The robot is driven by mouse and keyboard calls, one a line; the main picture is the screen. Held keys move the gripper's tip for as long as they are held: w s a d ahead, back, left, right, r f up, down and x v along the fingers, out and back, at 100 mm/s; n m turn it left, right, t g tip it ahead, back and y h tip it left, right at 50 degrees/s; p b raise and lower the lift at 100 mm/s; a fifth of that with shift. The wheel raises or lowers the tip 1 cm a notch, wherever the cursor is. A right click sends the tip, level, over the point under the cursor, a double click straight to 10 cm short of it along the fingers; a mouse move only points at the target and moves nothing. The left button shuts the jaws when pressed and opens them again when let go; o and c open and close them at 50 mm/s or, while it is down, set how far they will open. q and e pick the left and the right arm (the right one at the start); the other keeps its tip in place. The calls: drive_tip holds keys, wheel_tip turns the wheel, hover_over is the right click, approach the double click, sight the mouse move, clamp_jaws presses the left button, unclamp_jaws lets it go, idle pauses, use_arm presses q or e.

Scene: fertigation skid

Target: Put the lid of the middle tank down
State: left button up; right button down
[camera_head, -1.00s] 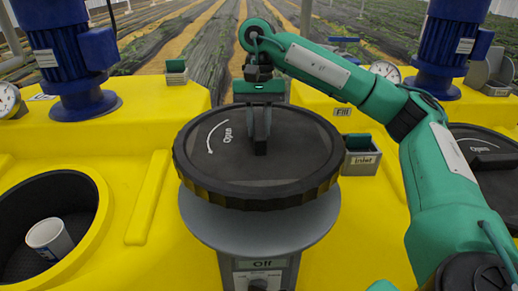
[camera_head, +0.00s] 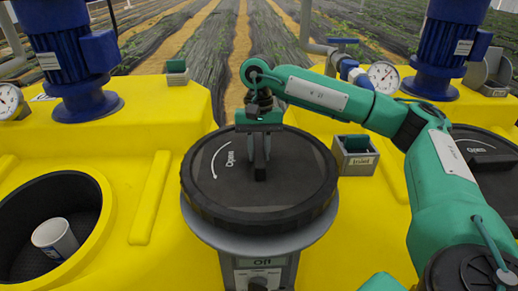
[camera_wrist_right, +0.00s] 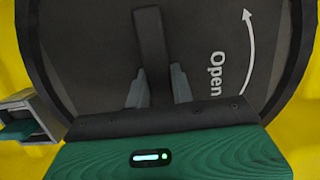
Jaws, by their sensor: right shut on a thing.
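The black round lid (camera_head: 285,190), marked "Open" with a curved arrow, lies level over a grey round plate (camera_head: 215,238) in the middle of the head view. Only the plate's front rim shows below the lid; I cannot tell whether they touch. My right gripper (camera_head: 260,165) is shut on the bar handle on top of the lid. In the right wrist view the fingers (camera_wrist_right: 160,92) close on the handle (camera_wrist_right: 151,45), and the lid (camera_wrist_right: 95,60) fills most of the picture. My left gripper is not in view.
At the left is an open yellow tank (camera_head: 105,215) with a white cup (camera_head: 55,238) inside. Another black lid (camera_head: 485,145) is at the right. A small "Inlet" box (camera_head: 356,160) stands close right of the lid. Blue motors (camera_head: 75,60) rise behind. A control box (camera_head: 260,272) reading "Off" is below.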

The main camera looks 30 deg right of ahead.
drive_tip(key=shift+f, duration=0.1)
drive_tip(key=c, duration=1.2)
unclamp_jaws()
drive_tip(key=shift+r, duration=0.2)
drive_tip(key=b+v, duration=0.2)
drive_tip(key=v, duration=0.1)
drive_tip(key=shift+w+r+b, duration=0.1)
drive_tip(key=shift+r+b, duration=0.2)
drive_tip(key=shift+b, duration=0.05)
drive_tip(key=v, duration=0.6)
drive_tip(key=shift+v, duration=1.1)
